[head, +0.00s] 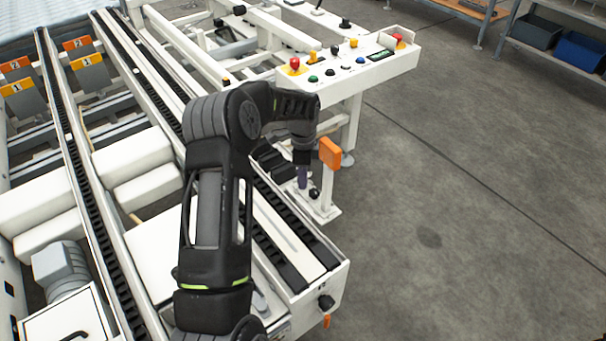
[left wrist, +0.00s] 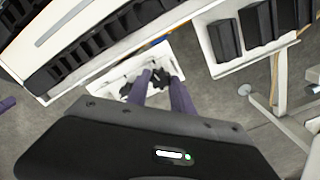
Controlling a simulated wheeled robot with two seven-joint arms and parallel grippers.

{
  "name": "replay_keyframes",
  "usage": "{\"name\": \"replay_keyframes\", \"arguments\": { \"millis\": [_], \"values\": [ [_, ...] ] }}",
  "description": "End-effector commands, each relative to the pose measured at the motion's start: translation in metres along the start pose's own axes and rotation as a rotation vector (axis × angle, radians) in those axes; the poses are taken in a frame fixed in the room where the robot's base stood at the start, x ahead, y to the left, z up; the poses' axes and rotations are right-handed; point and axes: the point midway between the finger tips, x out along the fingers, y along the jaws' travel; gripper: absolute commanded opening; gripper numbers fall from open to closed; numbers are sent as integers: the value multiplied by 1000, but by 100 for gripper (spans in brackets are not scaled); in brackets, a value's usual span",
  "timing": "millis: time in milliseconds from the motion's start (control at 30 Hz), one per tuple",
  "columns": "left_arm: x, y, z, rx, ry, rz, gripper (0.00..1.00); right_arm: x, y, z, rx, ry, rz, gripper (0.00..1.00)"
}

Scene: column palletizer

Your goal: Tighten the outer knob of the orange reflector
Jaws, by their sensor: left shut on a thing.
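The orange reflector (head: 330,153) stands upright on a white bracket beside the conveyor's right side. A black knob (head: 314,194) shows low on this bracket, just below my left gripper. My left gripper (head: 303,182) points down there, its dark purple fingers partly hidden by my wrist. In the left wrist view, the two fingers (left wrist: 162,82) close in on a small black knob (left wrist: 160,76) above the white bracket plate (left wrist: 130,78). The gripper is shut on this knob; its grip is partly hidden by the fingers. My right gripper is not in view.
The conveyor rail (head: 285,225) runs close to the left of the bracket. A control panel (head: 350,65) with buttons and red emergency stops stands behind. Another black knob (head: 325,302) is at the conveyor's near end. The floor to the right is clear.

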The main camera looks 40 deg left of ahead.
Motion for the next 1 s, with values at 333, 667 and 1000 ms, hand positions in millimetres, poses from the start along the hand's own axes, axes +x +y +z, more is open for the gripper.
{"name": "replay_keyframes", "arguments": {
  "millis": [333,667,1000],
  "values": [
    [0,0,1,135,-1,1,0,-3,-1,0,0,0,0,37],
    [0,0,1,147,-1,1,0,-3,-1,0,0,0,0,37],
    [0,0,1,146,-1,1,47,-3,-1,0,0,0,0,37]
  ]
}}
